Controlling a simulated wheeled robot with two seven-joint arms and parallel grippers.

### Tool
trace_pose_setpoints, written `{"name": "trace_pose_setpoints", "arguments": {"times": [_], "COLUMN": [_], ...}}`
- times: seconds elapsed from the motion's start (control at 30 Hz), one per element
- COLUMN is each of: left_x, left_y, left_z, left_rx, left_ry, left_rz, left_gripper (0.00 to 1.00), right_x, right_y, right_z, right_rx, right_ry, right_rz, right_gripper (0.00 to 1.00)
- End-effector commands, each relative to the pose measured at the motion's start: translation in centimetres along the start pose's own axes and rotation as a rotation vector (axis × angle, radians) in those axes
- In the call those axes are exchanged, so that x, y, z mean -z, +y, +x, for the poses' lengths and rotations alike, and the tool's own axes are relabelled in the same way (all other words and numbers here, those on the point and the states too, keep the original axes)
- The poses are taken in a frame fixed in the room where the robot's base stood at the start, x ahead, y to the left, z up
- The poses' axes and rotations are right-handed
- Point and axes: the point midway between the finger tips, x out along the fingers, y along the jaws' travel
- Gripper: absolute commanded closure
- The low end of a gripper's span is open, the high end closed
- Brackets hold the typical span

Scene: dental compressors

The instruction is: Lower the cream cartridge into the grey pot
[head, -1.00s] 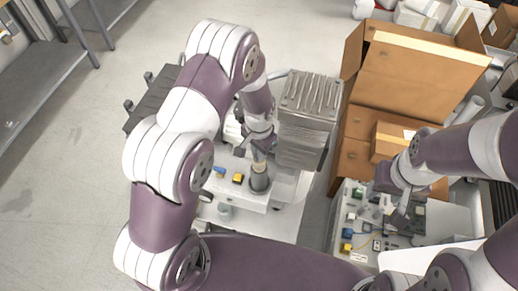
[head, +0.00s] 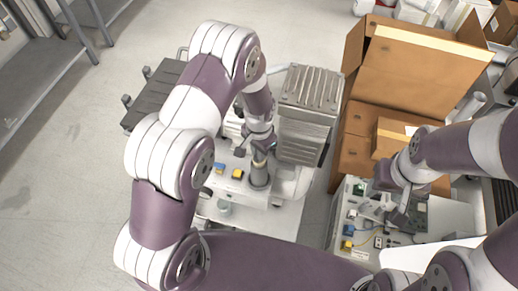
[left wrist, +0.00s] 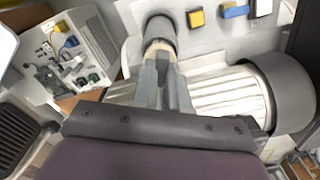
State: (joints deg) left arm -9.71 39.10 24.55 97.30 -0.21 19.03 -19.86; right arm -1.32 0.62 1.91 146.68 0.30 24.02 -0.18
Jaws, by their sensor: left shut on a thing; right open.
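The grey pot (head: 259,176) stands upright on the white machine's flat top, below my left gripper (head: 260,148) in the head view. In the left wrist view the pot (left wrist: 161,30) is at the top, beyond my fingertips (left wrist: 160,72). My left gripper is shut on the cream cartridge (left wrist: 157,48), whose far end is at the pot's mouth. How deep it sits is hidden. In the head view only a little of the cartridge (head: 258,157) shows between fingers and pot. My right gripper (head: 399,212) is open and empty above the panel at right.
A yellow block (head: 237,174) and a blue block (head: 219,168) sit left of the pot. A ribbed metal unit (head: 308,110) stands close on its right. Open cardboard boxes (head: 405,75) and a component-covered panel (head: 365,235) are farther right.

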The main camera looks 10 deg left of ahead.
Motion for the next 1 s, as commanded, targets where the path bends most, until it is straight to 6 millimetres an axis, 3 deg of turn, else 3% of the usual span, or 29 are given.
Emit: {"name": "trace_pose_setpoints", "arguments": {"times": [0.97,1.0], "left_x": [0.0,0.0], "left_y": [0.0,0.0], "left_z": [2.3,2.3], "left_rx": [0.0,0.0], "left_ry": [0.001,0.001], "left_rz": [0.0,0.0], "left_gripper": [1.0,0.83], "right_x": [-0.2,-0.2], "right_y": [0.0,0.0], "right_z": [1.5,1.5], "right_rx": [0.0,0.0], "right_ry": [0.0,0.0], "right_rz": [0.0,0.0], "right_gripper": [0.53,0.53]}}
